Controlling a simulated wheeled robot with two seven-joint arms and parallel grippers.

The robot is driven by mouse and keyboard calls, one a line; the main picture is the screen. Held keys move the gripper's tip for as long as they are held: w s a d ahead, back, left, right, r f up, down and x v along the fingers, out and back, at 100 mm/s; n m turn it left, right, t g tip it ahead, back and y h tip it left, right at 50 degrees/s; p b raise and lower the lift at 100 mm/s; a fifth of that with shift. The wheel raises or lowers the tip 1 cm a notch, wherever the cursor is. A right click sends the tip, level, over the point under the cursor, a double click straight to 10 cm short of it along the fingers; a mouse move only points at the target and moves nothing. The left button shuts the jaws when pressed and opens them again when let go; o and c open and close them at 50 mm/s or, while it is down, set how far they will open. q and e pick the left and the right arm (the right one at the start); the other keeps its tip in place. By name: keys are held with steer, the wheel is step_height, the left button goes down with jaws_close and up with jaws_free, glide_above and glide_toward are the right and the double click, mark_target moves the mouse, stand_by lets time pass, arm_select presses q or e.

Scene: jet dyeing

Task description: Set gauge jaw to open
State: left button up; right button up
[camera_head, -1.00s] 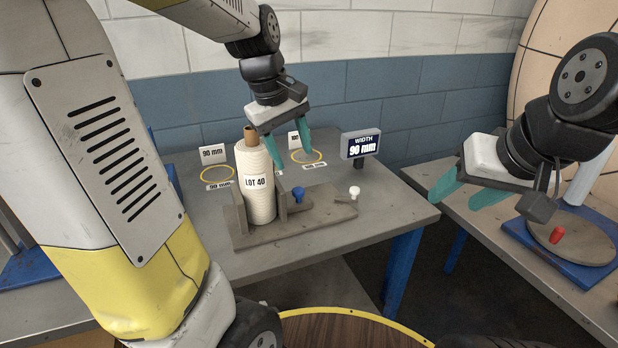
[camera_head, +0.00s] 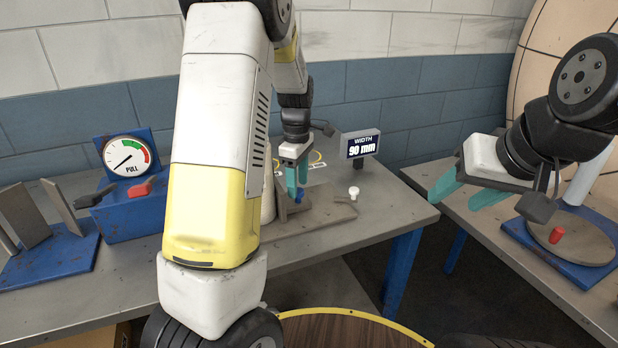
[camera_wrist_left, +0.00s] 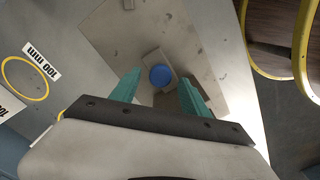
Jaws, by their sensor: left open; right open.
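The width gauge is a grey base (camera_head: 325,225) on the left table, with an upright jaw plate (camera_head: 281,200), a blue knob (camera_head: 298,197) and a white knob (camera_head: 354,191). Its display (camera_head: 360,146) reads WIDTH 90 mm. My left gripper (camera_head: 297,191) is open and points down at the blue knob. In the left wrist view the blue knob (camera_wrist_left: 160,75) lies between the two teal fingertips (camera_wrist_left: 158,88); I cannot tell whether they touch it. The pale yarn package (camera_head: 268,200) is mostly hidden behind my left arm. My right gripper (camera_head: 455,193) is open and empty, away from the gauge.
A blue pull tester (camera_head: 130,215) with a dial and a blue stand (camera_head: 55,262) with upright plates are on the table's left. A right-hand table holds a round plate with a red knob (camera_head: 557,235). Yellow rings, one (camera_wrist_left: 25,78) beside a 100 mm label, mark the tabletop.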

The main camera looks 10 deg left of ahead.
arm_select(q)
steer(key=shift+f, duration=0.7)
jaws_close()
steer(key=shift+r, duration=0.1)
stand_by(0.9)
